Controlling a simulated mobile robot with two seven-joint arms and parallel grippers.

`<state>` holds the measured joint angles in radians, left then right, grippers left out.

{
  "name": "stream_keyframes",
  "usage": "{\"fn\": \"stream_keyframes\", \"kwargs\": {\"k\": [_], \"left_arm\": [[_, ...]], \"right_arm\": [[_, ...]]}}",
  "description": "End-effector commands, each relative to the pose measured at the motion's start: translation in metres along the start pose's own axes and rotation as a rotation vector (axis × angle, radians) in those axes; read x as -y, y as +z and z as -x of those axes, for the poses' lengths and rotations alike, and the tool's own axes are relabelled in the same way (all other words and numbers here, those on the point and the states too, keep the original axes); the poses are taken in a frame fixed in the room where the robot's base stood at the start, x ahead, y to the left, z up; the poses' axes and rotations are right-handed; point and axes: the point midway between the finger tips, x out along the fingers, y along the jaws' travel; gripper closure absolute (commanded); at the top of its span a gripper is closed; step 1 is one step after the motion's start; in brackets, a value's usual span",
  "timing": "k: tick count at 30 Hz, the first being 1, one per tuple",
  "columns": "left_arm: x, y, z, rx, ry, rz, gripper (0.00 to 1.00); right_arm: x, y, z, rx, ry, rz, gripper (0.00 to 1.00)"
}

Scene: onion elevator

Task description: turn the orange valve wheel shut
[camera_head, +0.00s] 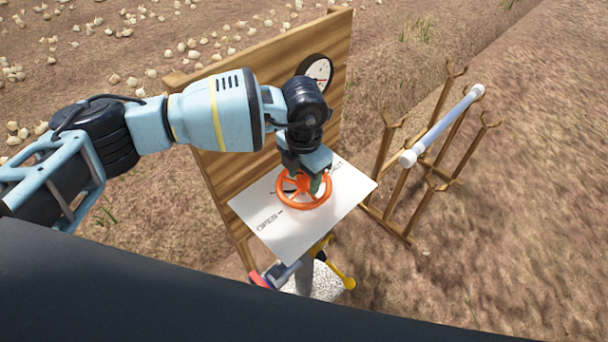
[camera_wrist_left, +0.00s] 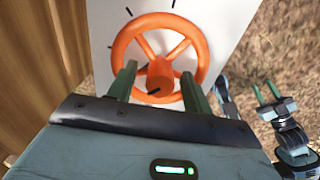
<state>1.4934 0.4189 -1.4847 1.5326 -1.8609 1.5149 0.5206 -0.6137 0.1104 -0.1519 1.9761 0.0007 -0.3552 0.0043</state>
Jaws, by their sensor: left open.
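The orange valve wheel (camera_head: 281,200) lies over a white plate (camera_head: 262,213) marked OPEN on its left side, with partly covered lettering on its far right. My left gripper (camera_head: 314,184) points down at the wheel and covers part of it. In the left wrist view the wheel (camera_wrist_left: 122,47) shows its spokes and round hub. There my left gripper (camera_wrist_left: 159,74) is open, with its green fingers on either side of the hub. I cannot tell whether they touch the spokes. My right gripper (camera_wrist_left: 266,91) shows at the right of that view, fingers apart and empty.
A wooden board (camera_head: 230,175) with a round gauge (camera_head: 318,72) stands behind the plate. A wooden rack (camera_head: 391,165) holding a pale bar (camera_head: 440,127) stands to the right. Below the plate is a yellow handle (camera_head: 342,276). Onions lie on the soil behind.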

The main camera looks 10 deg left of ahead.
Motion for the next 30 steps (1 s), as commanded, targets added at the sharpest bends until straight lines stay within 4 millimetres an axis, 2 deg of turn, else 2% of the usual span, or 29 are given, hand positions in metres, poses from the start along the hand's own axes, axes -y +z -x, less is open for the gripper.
{"fn": "stream_keyframes", "kwargs": {"k": [11,21,30], "left_arm": [[0.0001,0.0002,-0.0051,0.001,0.000,0.000,0.51],[0.0001,0.0002,-0.0050,0.001,0.000,0.000,0.95],[0.0000,0.0003,-0.0048,0.001,0.000,-0.039,0.95]], "right_arm": [[-0.0029,0.0008,0.0005,0.002,-0.001,0.013,0.64],[-0.0028,0.0005,0.0005,0.001,-0.001,0.013,0.64],[-0.0004,-0.0002,0.0001,0.000,0.000,0.002,0.64]]}}
